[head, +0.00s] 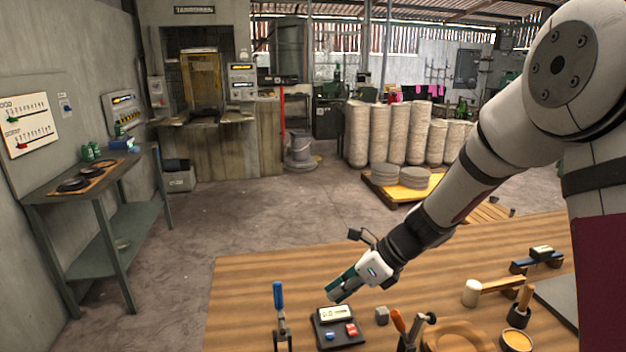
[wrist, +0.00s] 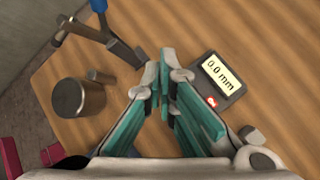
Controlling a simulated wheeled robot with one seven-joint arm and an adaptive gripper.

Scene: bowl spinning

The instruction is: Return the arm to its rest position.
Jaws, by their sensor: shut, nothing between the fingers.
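My gripper (head: 338,294) reaches down from the right over the wooden workbench (head: 250,275). In the wrist view its two teal-padded fingers (wrist: 162,85) are closed together with nothing held between them. A small dark gauge (head: 336,328) with a lit display lies on the bench just below and in front of the fingertips in the head view. In the wrist view the gauge (wrist: 217,80) reads 0.0 mm and is right of the fingers. The fingers appear to be above the bench; the exact gap is hard to tell.
A blue-handled tool (head: 279,310) stands left of the gauge. A metal cylinder (wrist: 78,98) shows in the wrist view. The bench's left part is clear.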

